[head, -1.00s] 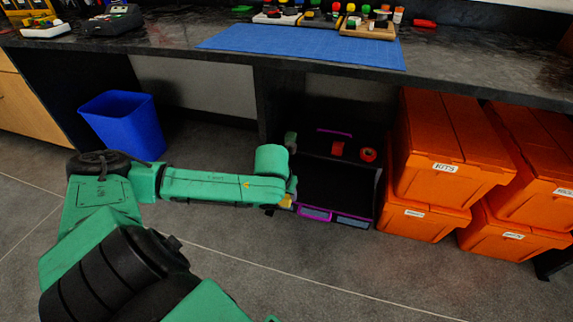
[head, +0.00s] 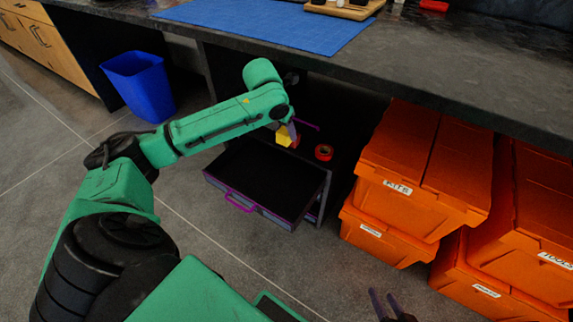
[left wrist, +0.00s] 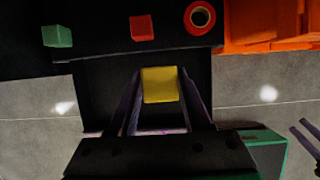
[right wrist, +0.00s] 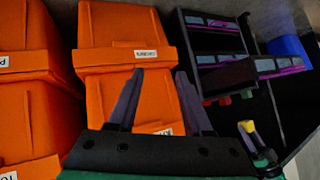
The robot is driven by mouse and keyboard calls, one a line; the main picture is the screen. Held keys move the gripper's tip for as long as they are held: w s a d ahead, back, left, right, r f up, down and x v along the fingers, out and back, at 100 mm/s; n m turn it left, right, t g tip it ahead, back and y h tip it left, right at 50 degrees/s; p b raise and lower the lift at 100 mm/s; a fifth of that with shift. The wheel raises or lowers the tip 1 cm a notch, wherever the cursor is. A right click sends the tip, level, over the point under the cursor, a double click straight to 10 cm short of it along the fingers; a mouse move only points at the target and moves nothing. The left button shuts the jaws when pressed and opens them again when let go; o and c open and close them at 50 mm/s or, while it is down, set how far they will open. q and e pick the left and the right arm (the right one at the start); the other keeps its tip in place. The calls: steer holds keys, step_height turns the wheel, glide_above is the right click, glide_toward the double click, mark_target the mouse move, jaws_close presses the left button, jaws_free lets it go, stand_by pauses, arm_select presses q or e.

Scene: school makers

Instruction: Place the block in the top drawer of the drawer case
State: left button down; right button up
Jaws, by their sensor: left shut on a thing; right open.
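My left gripper (left wrist: 160,85) is shut on a yellow block (left wrist: 160,84). In the head view the yellow block (head: 287,134) hangs near the front edge of the drawer case's top. The drawer case (head: 322,185) stands under the bench. Its top drawer (head: 215,180) is pulled out, and its dark inside looks empty. The purple drawer handle (head: 240,203) faces the front left. In the left wrist view the block is over the dark drawer area; its height is unclear. My right gripper (right wrist: 160,74) is open and empty; its fingers (head: 385,304) show at the head view's bottom.
A red tape roll (head: 323,152), a red block (left wrist: 141,27) and a green block (left wrist: 57,36) sit on the case's top. Orange bins (head: 405,175) stand close on the right. The bench edge (head: 400,95) overhangs the case. A blue bin (head: 140,87) stands left.

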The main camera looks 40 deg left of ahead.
mark_target(285, 141)
arm_select(q)
steer(key=shift+w+d, duration=0.1)
steer(key=shift+w, duration=0.1)
step_height(285, 141, down, 4)
steer(key=shift+s+r+b, duration=0.1)
steer(key=shift+s+b, duration=0.05)
steer(key=shift+b, duration=0.9)
steer(key=f+b, duration=0.2)
steer(key=f, duration=0.3)
steer(key=f+b, duration=0.2)
steer(key=f, duration=0.3)
steer(key=shift+a+f+b, duration=0.2)
steer(key=shift+f+b, duration=0.2)
step_height(285, 141, down, 3)
steer(key=shift+f+b, duration=0.15)
steer(key=shift+b, duration=0.7)
arm_select(e)
step_height(285, 141, down, 8)
steer(key=a+m+t+y, duration=0.1)
steer(key=a+t, duration=0.1)
steer(key=t, duration=0.2)
arm_select(q)
steer(key=shift+f+b, duration=0.4)
steer(key=shift+f, duration=0.55)
arm_select(e)
steer(key=w+r+t, duration=0.2)
steer(key=w+r, duration=0.4)
steer(key=shift+t, duration=0.3)
